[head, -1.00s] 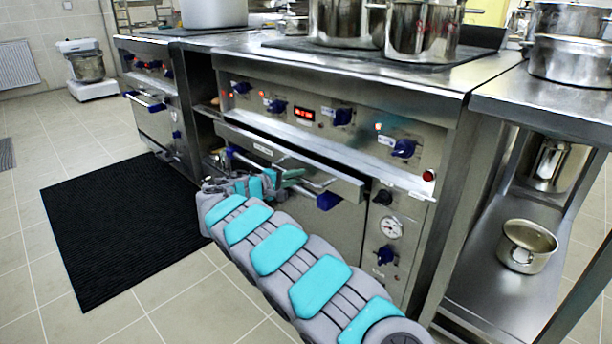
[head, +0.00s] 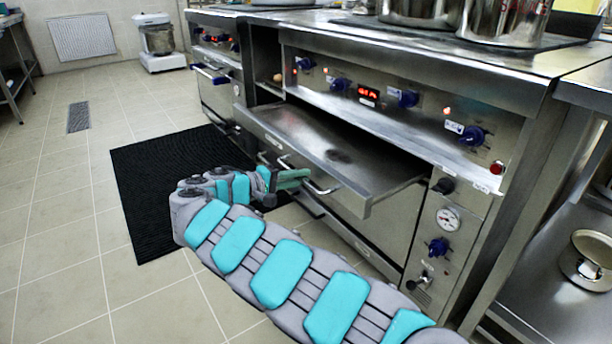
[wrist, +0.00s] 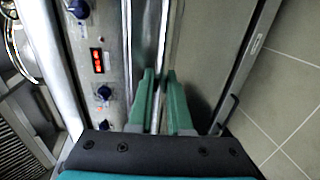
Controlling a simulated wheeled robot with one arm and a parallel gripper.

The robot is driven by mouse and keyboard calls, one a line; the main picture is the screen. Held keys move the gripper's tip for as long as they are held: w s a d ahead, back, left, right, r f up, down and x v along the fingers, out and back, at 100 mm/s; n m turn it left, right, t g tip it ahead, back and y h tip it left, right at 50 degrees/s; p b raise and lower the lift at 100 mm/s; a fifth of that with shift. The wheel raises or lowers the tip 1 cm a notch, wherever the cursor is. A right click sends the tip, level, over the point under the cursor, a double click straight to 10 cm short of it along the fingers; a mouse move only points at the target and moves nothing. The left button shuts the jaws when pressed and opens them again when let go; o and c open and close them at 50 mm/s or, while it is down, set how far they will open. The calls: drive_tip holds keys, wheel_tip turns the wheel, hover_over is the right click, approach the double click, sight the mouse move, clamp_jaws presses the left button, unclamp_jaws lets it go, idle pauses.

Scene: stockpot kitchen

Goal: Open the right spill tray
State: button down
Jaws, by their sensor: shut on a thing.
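The right spill tray (head: 335,145) is a flat metal tray that sticks well out of the stove front, under the knob panel, in the head view. Its bar handle (head: 318,187) is on its front face. My gripper (head: 292,176) is at this handle, its green fingers partly hidden by the arm. In the wrist view, the two fingers of my gripper (wrist: 161,82) stand either side of a narrow metal bar and are closed on it. The tray's inside is empty apart from a dark stain.
The knob panel (head: 390,98) is above the tray, and an oven door (head: 395,225) below it. A black mat (head: 160,185) lies on the floor to the left. Large pots (head: 500,20) stand on the stove top. The tiled floor (head: 70,230) at left is clear.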

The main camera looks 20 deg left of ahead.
drive_tip(key=shift+f, duration=0.15)
drive_tip(key=c, duration=0.8)
unclamp_jaws()
drive_tip(key=shift+c, duration=0.2)
drive_tip(key=v, duration=0.7)
drive_tip(key=shift+s+a, duration=0.2)
drive_tip(key=shift+s, duration=0.1)
drive_tip(key=shift+s, duration=0.1)
